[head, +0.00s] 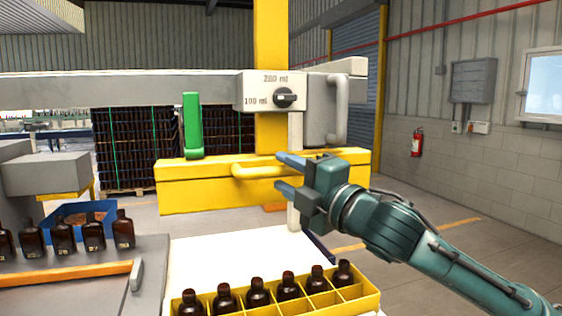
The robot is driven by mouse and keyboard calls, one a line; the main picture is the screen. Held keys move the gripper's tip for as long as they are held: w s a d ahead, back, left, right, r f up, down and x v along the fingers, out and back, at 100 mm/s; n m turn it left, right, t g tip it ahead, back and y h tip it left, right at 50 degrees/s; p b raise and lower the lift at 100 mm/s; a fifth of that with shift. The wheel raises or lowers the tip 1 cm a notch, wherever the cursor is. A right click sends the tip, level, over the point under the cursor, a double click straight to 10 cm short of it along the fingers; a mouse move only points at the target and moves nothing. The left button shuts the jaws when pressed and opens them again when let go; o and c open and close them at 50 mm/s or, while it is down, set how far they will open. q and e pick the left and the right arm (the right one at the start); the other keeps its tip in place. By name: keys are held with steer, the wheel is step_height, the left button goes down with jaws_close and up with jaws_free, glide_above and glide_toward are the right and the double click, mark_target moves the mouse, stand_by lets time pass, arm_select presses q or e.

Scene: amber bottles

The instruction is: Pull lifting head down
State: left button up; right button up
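The lifting head (195,192) is a wide yellow block in the middle of the head view, in front of a yellow column. A curved yellow handle (250,171) sticks out from its front. My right gripper (277,171) comes in from the right with its two fingers spread, one above and one below the right part of the handle. The handle appears to lie between the fingertips; I cannot tell whether they touch it. The gripper's body hides the right end of the handle. My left gripper is not in view.
A grey crossbeam (150,88) with a volume knob (285,98) runs above the head. A green lever (193,125) stands at its left. Below, a yellow crate (361,303) holds several amber bottles on a white surface (210,255). More bottles stand at left near a blue bin (70,212).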

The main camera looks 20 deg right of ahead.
steer(key=shift+x, duration=1)
jaws_close()
steer(key=shift+f, duration=0.1)
